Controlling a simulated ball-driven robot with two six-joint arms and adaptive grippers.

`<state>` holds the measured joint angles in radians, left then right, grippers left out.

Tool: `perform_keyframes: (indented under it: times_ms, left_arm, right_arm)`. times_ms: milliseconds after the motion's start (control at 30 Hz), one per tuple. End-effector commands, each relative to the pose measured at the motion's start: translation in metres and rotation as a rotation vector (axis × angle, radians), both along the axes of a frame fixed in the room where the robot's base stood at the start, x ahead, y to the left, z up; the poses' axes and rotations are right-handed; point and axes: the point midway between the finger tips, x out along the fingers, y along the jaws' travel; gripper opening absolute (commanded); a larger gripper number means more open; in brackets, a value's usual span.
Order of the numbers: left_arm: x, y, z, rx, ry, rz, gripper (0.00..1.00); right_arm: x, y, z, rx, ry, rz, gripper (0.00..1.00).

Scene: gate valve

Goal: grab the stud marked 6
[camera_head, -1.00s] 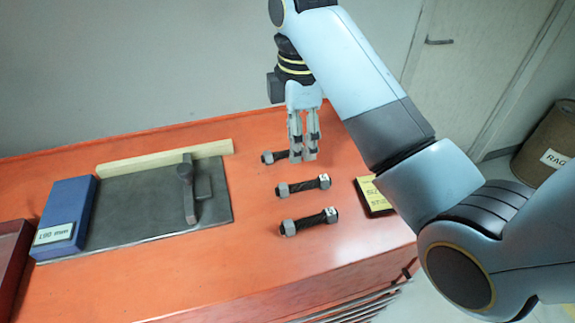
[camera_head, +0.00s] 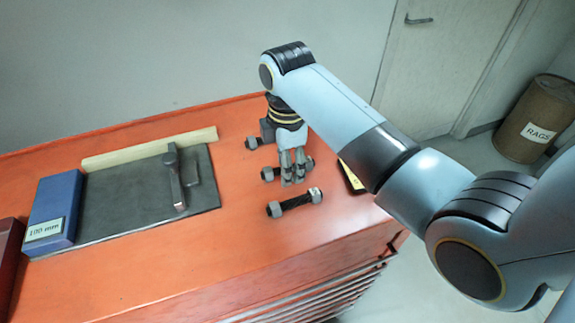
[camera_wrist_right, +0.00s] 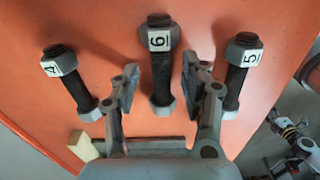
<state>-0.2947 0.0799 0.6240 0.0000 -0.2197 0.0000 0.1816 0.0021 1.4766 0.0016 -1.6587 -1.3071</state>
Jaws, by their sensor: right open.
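The stud marked 6 (camera_wrist_right: 160,62) is a dark threaded rod with grey nuts and a white label, lying in the middle of the right wrist view. In the head view it is the middle of three studs, its left nut (camera_head: 267,174) showing beside my right gripper (camera_head: 292,183). My right gripper is open, and in the wrist view its fingers (camera_wrist_right: 161,88) stand on either side of the rod with gaps to it. In the head view the fingers hide part of the rod.
The stud marked 4 (camera_wrist_right: 71,80) and the stud marked 5 (camera_wrist_right: 238,72) lie to either side, parallel. A grey plate (camera_head: 120,205), blue box (camera_head: 53,210) and wooden strip (camera_head: 150,149) are on the left of the orange bench.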

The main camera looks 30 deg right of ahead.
Motion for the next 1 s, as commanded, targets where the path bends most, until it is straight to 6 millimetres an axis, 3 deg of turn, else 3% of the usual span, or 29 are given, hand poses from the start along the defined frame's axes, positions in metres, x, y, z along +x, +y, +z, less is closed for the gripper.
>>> perform_keyframes:
  times_ms: [100,433,1000]
  left_arm:
    - [-0.0090,0.0001,-0.0008,0.000,0.013,0.000,0.40]
    - [-0.0115,0.0001,-0.0011,0.001,0.017,0.000,0.40]
    - [-0.0055,0.0001,-0.0017,0.000,0.008,0.001,0.40]
  right_arm:
    - [0.0000,0.0002,0.0001,0.000,0.000,0.000,0.43]
    - [0.0000,0.0003,0.0004,0.000,0.000,0.000,0.00]
    - [0.0010,0.0003,0.0050,0.000,-0.002,0.000,0.00]
